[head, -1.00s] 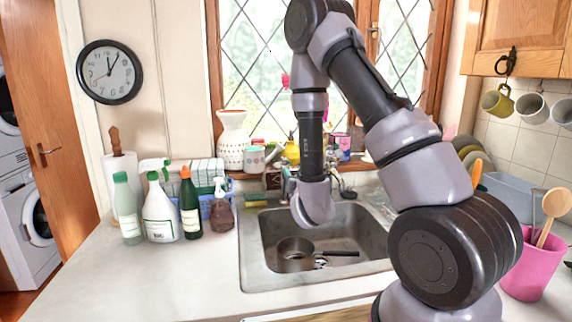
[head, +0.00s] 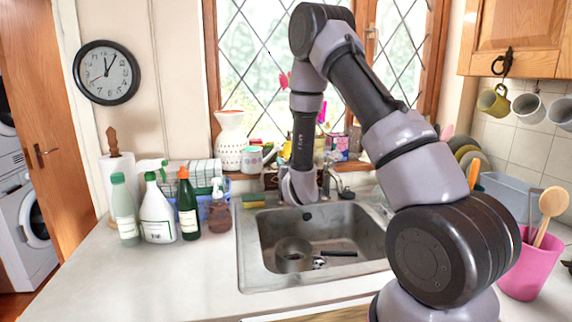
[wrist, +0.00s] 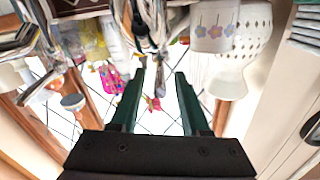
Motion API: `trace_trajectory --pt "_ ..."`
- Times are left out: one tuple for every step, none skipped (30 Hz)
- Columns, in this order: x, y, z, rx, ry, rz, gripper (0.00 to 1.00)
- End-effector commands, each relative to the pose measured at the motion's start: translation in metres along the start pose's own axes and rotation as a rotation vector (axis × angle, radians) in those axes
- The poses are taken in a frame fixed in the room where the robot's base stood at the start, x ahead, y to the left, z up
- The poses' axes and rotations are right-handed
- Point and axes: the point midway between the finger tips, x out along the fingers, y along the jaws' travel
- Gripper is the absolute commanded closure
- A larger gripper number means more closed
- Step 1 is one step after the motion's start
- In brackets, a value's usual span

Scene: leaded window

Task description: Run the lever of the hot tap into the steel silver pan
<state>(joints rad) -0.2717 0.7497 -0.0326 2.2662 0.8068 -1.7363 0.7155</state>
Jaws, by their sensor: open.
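The steel pan (head: 291,256) sits in the sink, towards its left side. My gripper (wrist: 160,76) is open, its two green fingers apart with nothing held. In the head view my arm's end hides it. The wrist view looks towards the window and appears upside down. Chrome tap parts (wrist: 154,22) show just beyond and between the fingertips, apart from them as far as I can tell. A second chrome tap (wrist: 20,40) shows at the left edge there, and a tap (head: 334,182) stands right of my wrist in the head view. No hot marking is readable.
The steel sink (head: 258,284) also holds a small strainer (head: 319,262). A sponge (head: 253,201) lies on its back left rim. Several bottles (head: 187,205) stand on the left worktop. A white vase (head: 230,145) and a mug (head: 252,158) crowd the sill. A pink pot (head: 520,275) stands right.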

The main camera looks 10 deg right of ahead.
Motion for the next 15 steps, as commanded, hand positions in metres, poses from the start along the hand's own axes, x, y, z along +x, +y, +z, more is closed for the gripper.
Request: trace_trajectory --pt "-0.0001 0.0001 0.0000 0.000 0.000 0.000 0.54" --pt "-0.0001 0.0001 0.0000 0.000 0.000 0.000 0.58" --pt "-0.0002 0.0001 0.0000 0.000 0.000 0.000 0.73" --pt "-0.0002 0.0001 -0.0001 0.000 0.000 0.000 0.84" --pt "-0.0002 0.0001 -0.0001 0.000 0.000 0.000 0.96" --pt "-0.0003 0.0001 -0.0001 0.000 0.000 0.000 1.00" --pt "-0.0003 0.0001 -0.0001 0.000 0.000 0.000 1.00" --pt "-0.0003 0.0001 -0.0001 0.000 0.000 0.000 1.00" --pt "-0.0003 0.0001 -0.0001 0.000 0.000 0.000 1.00" --pt "-0.0003 0.0001 -0.0001 0.000 0.000 0.000 1.00" --pt "-0.0003 0.0001 -0.0001 0.000 0.000 0.000 1.00" --pt "-0.0004 0.0001 -0.0001 0.000 0.000 0.000 1.00" --pt "-0.0004 0.0001 -0.0001 0.000 0.000 0.000 1.00" --pt "-0.0004 0.0001 -0.0001 0.000 0.000 0.000 1.00" --pt "-0.0004 0.0001 -0.0001 0.001 0.000 0.000 1.00"
